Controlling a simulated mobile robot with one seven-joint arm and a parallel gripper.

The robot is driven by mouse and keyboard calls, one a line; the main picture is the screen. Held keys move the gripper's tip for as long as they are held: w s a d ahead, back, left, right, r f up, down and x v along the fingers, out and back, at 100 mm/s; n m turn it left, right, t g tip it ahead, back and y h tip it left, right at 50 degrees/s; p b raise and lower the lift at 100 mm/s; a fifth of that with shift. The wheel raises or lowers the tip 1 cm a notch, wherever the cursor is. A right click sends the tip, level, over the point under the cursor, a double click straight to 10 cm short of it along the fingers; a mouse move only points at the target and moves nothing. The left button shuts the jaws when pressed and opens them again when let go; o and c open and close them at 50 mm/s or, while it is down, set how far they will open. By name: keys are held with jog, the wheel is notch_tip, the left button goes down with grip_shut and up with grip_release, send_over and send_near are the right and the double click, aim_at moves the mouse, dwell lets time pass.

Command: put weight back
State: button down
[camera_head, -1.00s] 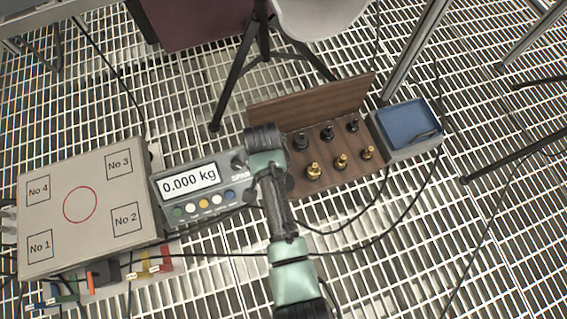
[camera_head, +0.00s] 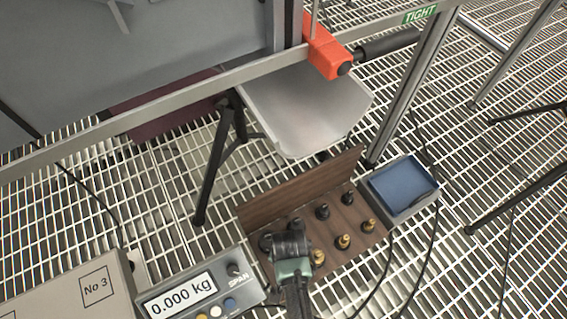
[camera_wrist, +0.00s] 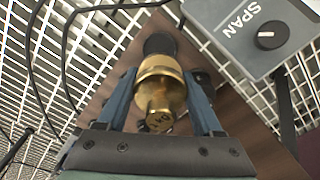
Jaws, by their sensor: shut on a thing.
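My gripper (camera_head: 291,254) is over the left part of the wooden weight rack (camera_head: 300,197). In the wrist view, the two blue fingers of my gripper (camera_wrist: 160,100) are shut on a brass weight (camera_wrist: 158,80), with its marked end facing the camera. The held weight is hidden behind my gripper in the head view. I cannot tell whether it touches the rack. A dark weight or knob (camera_wrist: 160,44) shows just beyond it. On the rack stand black weights (camera_head: 322,211) in the back row and brass weights (camera_head: 343,241) in the front row.
The scale display (camera_head: 200,290) reads 0.000 kg, left of the rack. The scale platform (camera_head: 75,295) is further left. A blue-lined tray (camera_head: 400,187) adjoins the rack's right end. A metal rail with an orange clamp (camera_head: 328,52) crosses behind. Cables lie on the grating.

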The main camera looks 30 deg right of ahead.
jog(key=shift+f+b, duration=3.6)
jog(key=shift+f, duration=1.15)
jog(key=shift+f, duration=0.15)
jog(key=shift+c, duration=0.2)
grip_release()
jog(key=shift+f, duration=0.1)
notch_tip(320, 180, up, 12)
jog(key=p, duration=0.8)
jog(key=shift+r, duration=0.2)
